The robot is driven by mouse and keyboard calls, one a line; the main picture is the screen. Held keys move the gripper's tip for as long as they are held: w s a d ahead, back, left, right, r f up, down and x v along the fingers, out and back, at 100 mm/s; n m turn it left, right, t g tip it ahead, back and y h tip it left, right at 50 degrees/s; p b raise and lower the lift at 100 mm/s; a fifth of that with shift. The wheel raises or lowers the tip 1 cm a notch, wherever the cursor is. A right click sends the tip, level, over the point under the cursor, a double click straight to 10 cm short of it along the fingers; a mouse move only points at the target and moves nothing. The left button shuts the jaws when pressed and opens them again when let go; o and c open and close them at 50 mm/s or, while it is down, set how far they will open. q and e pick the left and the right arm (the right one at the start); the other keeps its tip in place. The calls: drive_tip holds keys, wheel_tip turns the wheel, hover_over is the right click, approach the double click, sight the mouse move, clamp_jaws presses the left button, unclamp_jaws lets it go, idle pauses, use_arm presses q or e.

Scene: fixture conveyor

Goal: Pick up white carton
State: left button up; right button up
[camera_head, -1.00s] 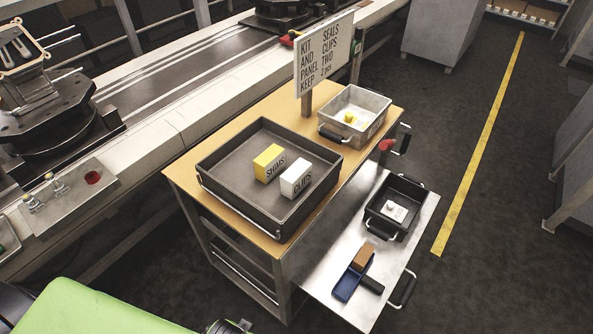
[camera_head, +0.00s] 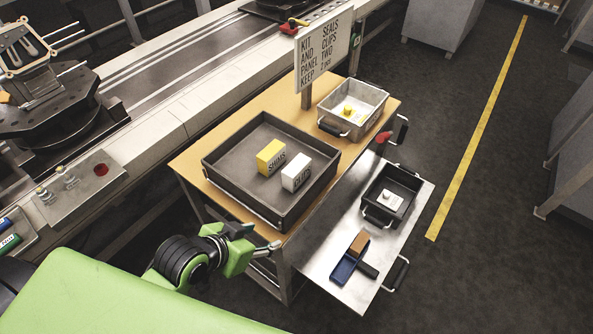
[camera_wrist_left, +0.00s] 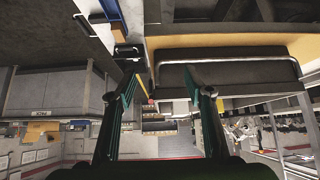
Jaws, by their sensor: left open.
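The white carton (camera_head: 296,173), lettered CLIPS, stands in the large dark grey tray (camera_head: 230,198) on the cart's wooden top. A yellow carton (camera_head: 270,157), lettered SHIMS, stands just to its left with a small gap. My left gripper (camera_head: 262,239) is open and empty, outside the tray, off its near side and apart from the carton. In the left wrist view the open fingers (camera_wrist_left: 161,86) point toward the tray's outer wall and handle (camera_wrist_left: 228,72). The white carton is not visible in that view. My right gripper is not in view.
The tray's raised rim lies between my left gripper and the cartons. A sign (camera_head: 323,55) and a grey metal bin (camera_head: 337,122) with yellow pieces stand behind. A lower metal shelf (camera_head: 318,262) holds a black bin (camera_head: 372,209) and a blue scoop-like tray (camera_head: 345,268) with a brown block.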

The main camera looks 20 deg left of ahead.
sight(295, 166)
use_arm(q)
drive_tip(key=w+a+r+t+h, duration=0.2)
drive_tip(key=w+r+t, duration=0.3)
drive_tip(key=w+r, duration=0.4)
drive_tip(key=x, duration=0.3)
drive_tip(key=p+x, duration=0.1)
drive_tip(key=x, duration=0.5)
drive_tip(key=shift+a+f, duration=0.25)
drive_tip(key=shift+f, duration=0.15)
drive_tip(key=shift+p+x, duration=0.55)
drive_tip(key=shift+x, duration=0.2)
drive_tip(key=p+x, duration=0.1)
drive_tip(key=x, duration=0.2)
drive_tip(key=shift+d, duration=0.3)
drive_tip(key=shift+w+d+f, duration=0.15)
drive_tip(key=shift+w+f, duration=0.2)
drive_tip(key=shift+w, duration=0.05)
drive_tip(key=c, duration=1.2)
